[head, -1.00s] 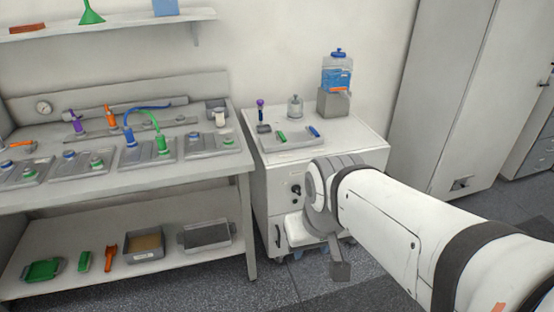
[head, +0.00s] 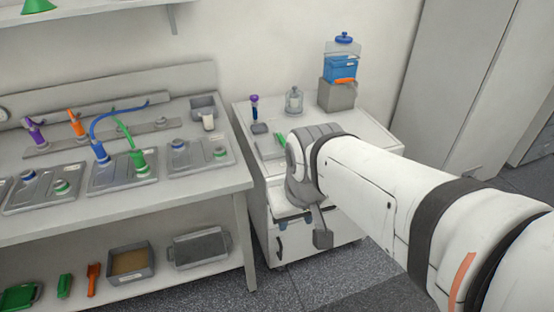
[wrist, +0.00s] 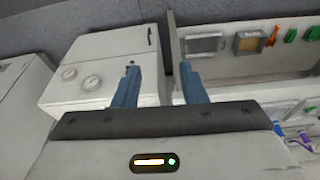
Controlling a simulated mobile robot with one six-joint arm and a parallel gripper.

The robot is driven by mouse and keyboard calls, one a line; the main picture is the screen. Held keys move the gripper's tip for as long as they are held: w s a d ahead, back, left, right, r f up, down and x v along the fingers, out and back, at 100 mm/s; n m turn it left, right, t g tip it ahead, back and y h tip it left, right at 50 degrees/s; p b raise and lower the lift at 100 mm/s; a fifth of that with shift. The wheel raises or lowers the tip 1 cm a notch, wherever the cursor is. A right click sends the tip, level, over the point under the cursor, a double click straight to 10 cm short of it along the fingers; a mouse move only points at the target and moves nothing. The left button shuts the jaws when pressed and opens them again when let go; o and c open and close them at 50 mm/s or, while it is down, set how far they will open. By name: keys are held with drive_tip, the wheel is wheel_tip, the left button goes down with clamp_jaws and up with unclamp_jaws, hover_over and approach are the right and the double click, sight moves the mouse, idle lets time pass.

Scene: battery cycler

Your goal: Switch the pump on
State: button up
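No part that I can name for sure as the pump or its switch shows. The white cabinet (head: 300,245) stands right of the bench, and my arm hides part of its front in the head view. One finger overlaps the cabinet front near the knob in the picture; I cannot tell the distance.
The bench (head: 235,180) at left holds several grey plates with coloured connectors and hoses. On the cabinet top stand a blue-filled bottle on a grey block (head: 338,95), a glass jar (head: 294,100) and a purple-topped tool (head: 255,107). A tall cabinet (head: 450,80) is at right.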

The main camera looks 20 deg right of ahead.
drive_tip(key=w+d+f+n+t+h+b, duration=0.15)
drive_tip(key=w+d+f+t+b, duration=0.35)
drive_tip(key=w+f+b, duration=0.7)
drive_tip(key=w+d+f+n+t+h+b, duration=0.1)
drive_tip(key=w+d+f+n+t+b, duration=0.15)
drive_tip(key=w+d+f+b, duration=1)
drive_tip(key=w+d+f+n+t+y+b, duration=0.15)
drive_tip(key=f+t+b, duration=0.35)
drive_tip(key=f, duration=0.5)
drive_tip(key=w+a+f+n+t+y+b, duration=0.1)
drive_tip(key=w+f+t+y+b, duration=0.1)
drive_tip(key=f+b, duration=0.7)
drive_tip(key=w, duration=0.7)
drive_tip(key=shift+w+f, duration=0.3)
drive_tip(key=shift+t, duration=0.25)
